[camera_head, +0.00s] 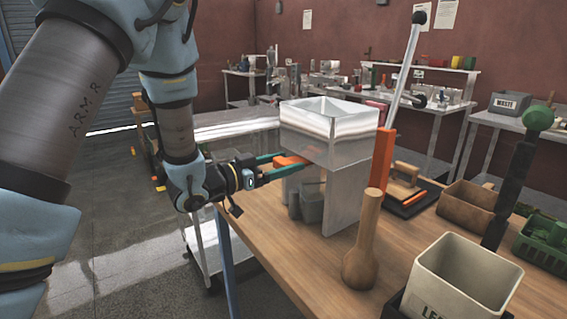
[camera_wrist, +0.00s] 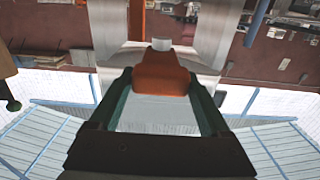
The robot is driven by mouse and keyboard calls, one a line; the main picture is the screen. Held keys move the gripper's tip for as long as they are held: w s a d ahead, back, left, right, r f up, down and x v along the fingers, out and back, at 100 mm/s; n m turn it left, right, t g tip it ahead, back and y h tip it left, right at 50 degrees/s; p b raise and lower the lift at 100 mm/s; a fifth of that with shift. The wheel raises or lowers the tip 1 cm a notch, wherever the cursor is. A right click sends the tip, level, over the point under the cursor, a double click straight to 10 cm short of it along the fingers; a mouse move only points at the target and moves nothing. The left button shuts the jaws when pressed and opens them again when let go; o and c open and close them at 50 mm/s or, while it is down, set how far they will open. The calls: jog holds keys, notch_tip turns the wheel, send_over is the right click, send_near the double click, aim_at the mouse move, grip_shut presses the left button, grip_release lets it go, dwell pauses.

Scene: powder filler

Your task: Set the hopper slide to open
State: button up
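The hopper (camera_head: 328,127) is a clear, open-topped box on a pale stand at the table's left edge. An orange slide handle (camera_head: 290,160) sticks out under it, toward my gripper. My gripper (camera_head: 283,166) reaches in level from the left, with its teal fingers on either side of the handle. In the wrist view the orange handle (camera_wrist: 161,73) fills the space between the fingertips, with no clear gap on either side. The slide plate inside the stand is hidden.
A wooden pestle-like piece (camera_head: 364,245), a cream labelled bin (camera_head: 462,278) and a dark post with a green knob (camera_head: 538,118) stand at the right. An orange upright with a long lever (camera_head: 407,65) rises behind the hopper.

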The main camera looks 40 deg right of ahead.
grip_shut()
dwell(0.4)
